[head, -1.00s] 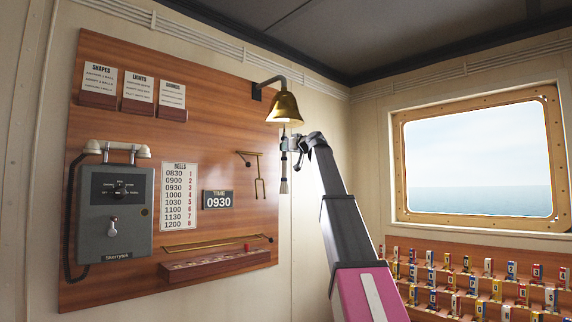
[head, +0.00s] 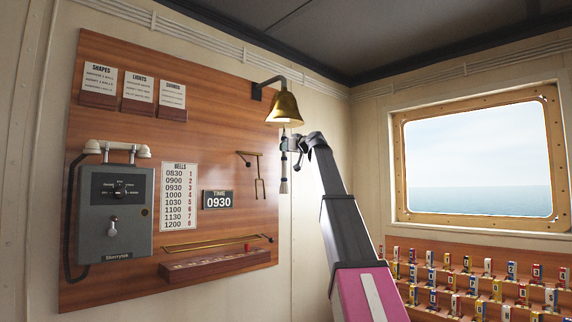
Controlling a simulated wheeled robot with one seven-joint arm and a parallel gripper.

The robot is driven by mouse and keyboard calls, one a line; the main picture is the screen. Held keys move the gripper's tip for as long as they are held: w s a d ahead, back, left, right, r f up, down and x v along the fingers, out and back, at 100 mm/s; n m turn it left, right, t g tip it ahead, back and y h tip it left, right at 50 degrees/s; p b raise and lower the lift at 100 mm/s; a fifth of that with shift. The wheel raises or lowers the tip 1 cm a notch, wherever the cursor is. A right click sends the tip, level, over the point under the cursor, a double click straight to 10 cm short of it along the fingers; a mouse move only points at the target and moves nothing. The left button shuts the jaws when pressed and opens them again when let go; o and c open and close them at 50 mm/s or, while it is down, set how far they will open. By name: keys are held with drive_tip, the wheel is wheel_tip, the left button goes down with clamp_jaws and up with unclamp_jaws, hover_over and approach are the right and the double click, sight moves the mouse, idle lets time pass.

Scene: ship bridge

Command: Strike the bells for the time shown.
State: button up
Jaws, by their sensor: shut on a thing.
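A brass bell (head: 284,108) hangs from a dark bracket at the top right of the wooden board. A light rope end (head: 284,186) hangs below it. My gripper (head: 286,146) is just under the bell, at the rope; it looks small here and is shut on the bell rope. The time plate (head: 217,200) reads 0930. The bells card (head: 179,196) lists times from 0830 to 1200 beside red numbers 1 to 8; 0930 stands in the third row, beside 3.
A grey telephone box (head: 117,215) is at the board's left. A counter strip with a red peg (head: 215,265) and brass rail are low on the board. Flag racks (head: 480,285) stand at right under a window (head: 478,155).

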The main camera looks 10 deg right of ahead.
drive_tip(key=s+a, duration=0.4)
drive_tip(key=a, duration=0.1)
drive_tip(key=w+d, duration=0.4)
drive_tip(key=d, duration=0.1)
idle(0.3)
drive_tip(key=shift+f, duration=0.1)
idle(0.3)
drive_tip(key=o, duration=0.9)
drive_tip(key=v, duration=0.8)
idle(0.5)
